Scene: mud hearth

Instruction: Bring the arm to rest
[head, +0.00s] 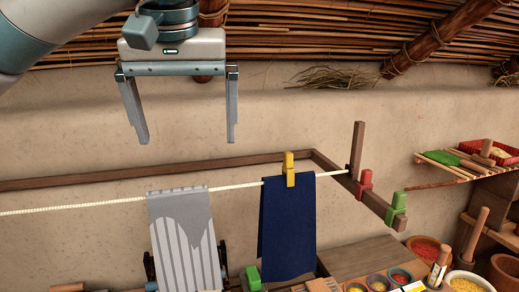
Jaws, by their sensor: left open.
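My left gripper (183,138) hangs in the upper left of the head view. Its two grey fingers point down, spread wide apart, with nothing between them. It is above the clothesline (90,205) and touches nothing that I can see. My left arm comes in from the upper left corner. My right gripper is not in view.
A striped grey cloth (172,235) and a dark blue cloth (287,240) hang on the line. A yellow peg (289,168) grips the blue one. Red (365,183) and green (398,203) pegs sit on the wooden frame (346,184). Bowls and shelves stand at right.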

